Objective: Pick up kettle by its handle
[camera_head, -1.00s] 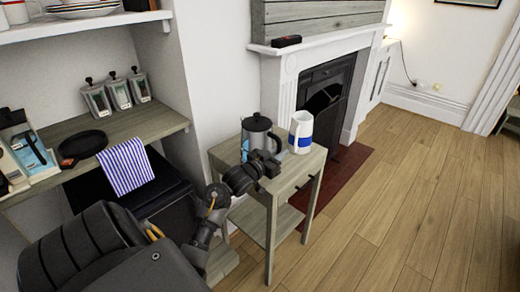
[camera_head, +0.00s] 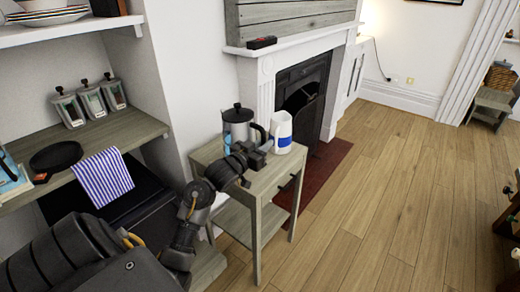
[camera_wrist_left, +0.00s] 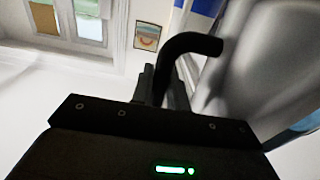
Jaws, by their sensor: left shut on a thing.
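The kettle (camera_head: 238,131) has a grey metallic body, a black lid and a black handle. It is upright over the small side table (camera_head: 269,188); whether its base touches the top is hidden. My left gripper (camera_head: 256,154) reaches it from the front and is shut on the handle. In the left wrist view the black handle (camera_wrist_left: 192,44) rises from between the fingers (camera_wrist_left: 163,88), with the blurred grey kettle body (camera_wrist_left: 272,75) to the right. My right gripper is not in view.
A white jug with a blue band (camera_head: 281,130) stands close to the right of the kettle. The white fireplace (camera_head: 258,88) is behind. A shelf (camera_head: 100,139) at left holds jars, a black plate and a striped cloth (camera_head: 103,177). The wooden floor at right is open.

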